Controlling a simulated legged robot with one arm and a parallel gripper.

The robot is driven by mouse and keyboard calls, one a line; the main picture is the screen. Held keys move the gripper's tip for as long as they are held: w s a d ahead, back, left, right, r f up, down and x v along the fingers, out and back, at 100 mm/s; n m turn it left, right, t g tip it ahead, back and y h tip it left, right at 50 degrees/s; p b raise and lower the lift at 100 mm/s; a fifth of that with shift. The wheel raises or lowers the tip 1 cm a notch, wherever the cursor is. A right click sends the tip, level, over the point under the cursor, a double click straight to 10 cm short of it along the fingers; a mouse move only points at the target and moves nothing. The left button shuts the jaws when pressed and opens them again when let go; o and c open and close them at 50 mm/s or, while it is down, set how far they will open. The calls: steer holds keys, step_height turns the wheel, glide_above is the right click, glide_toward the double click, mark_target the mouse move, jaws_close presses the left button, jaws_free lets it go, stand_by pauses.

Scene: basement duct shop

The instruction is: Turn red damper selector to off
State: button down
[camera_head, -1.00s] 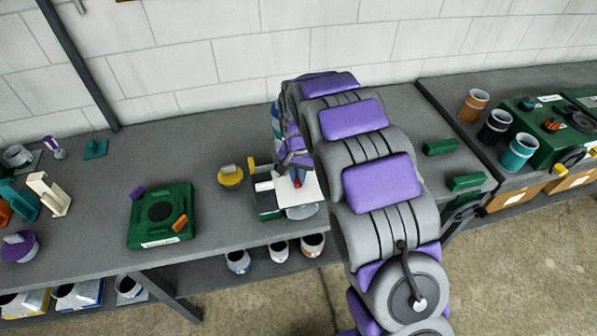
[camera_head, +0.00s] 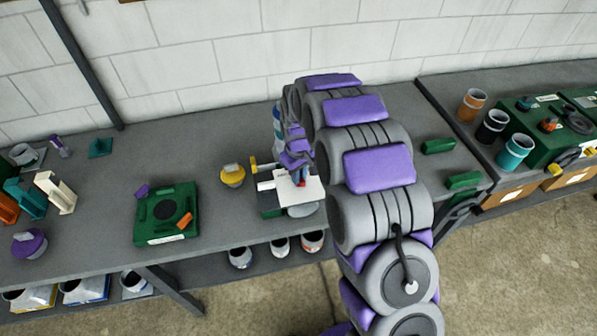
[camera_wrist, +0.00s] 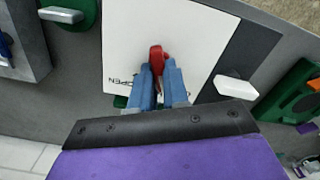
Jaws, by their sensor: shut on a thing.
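The red damper selector (camera_wrist: 157,56) stands on a white plate (camera_wrist: 185,25) with the printed word OPEN beside it, upside down in the wrist view. My gripper (camera_wrist: 159,78) has its two blue fingers on either side of the selector and is shut on it. In the head view the plate (camera_head: 312,192) sits on top of a dark box at the bench's front edge. The red selector (camera_head: 303,183) shows only partly there, below my gripper (camera_head: 299,176). Any off marking is out of sight.
A yellow knob (camera_head: 232,176) stands on the bench left of the plate. A green box with a round dark dial (camera_head: 165,212) lies farther left. Green blocks (camera_head: 438,146) lie to the right of my arm. The bench behind the yellow knob is clear.

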steer(key=shift+n+p, duration=0.4)
steer(key=shift+n, duration=1.5)
steer(key=c, duration=1.1)
jaws_free()
step_height(320, 180, up, 17)
steer(key=shift+r+p, duration=0.15)
steer(key=shift+p, duration=0.3)
